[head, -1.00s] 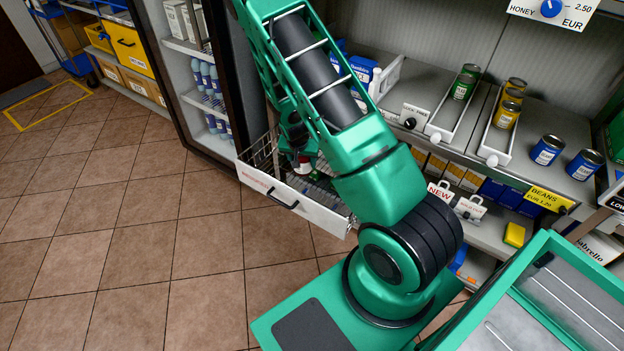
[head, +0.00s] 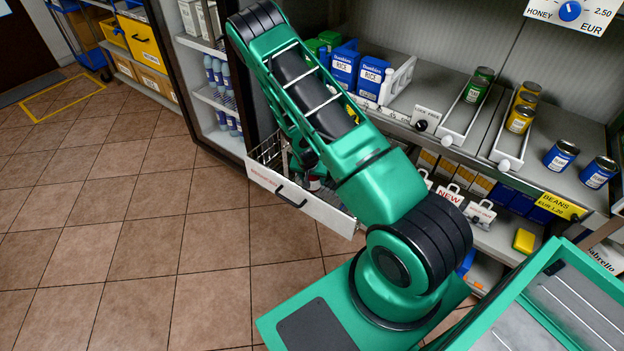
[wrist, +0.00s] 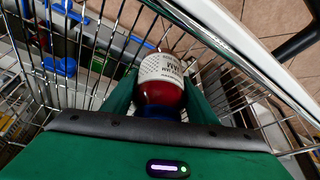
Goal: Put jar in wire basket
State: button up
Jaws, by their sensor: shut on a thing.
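The jar (wrist: 162,82) is red with a white label that seems to read "JAM"; it sits between the two fingers of my gripper (wrist: 160,96) in the wrist view. My gripper is shut on it. The wire basket (wrist: 222,88) surrounds the jar in that view, with its wires on several sides. In the head view the wire basket (head: 300,203) is pulled out like a drawer, with a white front panel and dark handle. My arm hides most of the jar and gripper there. Whether the jar touches the basket floor cannot be told.
Shelves with blue rice boxes (head: 371,76), green and yellow cans (head: 520,118) and blue cans (head: 561,155) stand behind and right of my arm. A fridge with bottles (head: 222,78) is at left. The tiled floor (head: 130,240) in front of the basket is clear.

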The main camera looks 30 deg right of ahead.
jog(key=o, duration=1.5)
jog(key=s+r+g, duration=0.1)
jog(key=s+r, duration=0.4)
jog(key=r, duration=0.6)
jog(key=s+r+n+y, duration=0.1)
jog(key=s+r, duration=0.5)
jog(key=r, duration=0.6)
jog(key=s+r+g, duration=0.1)
jog(key=s+r, duration=0.4)
jog(key=r, duration=0.6)
jog(key=s+a+r, duration=0.1)
jog(key=s+r, duration=0.3)
jog(key=s, duration=0.2)
jog(key=s+a+r+n+y, duration=0.1)
jog(key=s+a+r, duration=0.1)
jog(key=s+r, duration=0.2)
jog(key=s+a+r+n+g+y, duration=0.1)
jog(key=s+r, duration=0.3)
jog(key=s, duration=0.6)
jog(key=shift+s+a, duration=0.2)
jog(key=shift+a, duration=0.3)
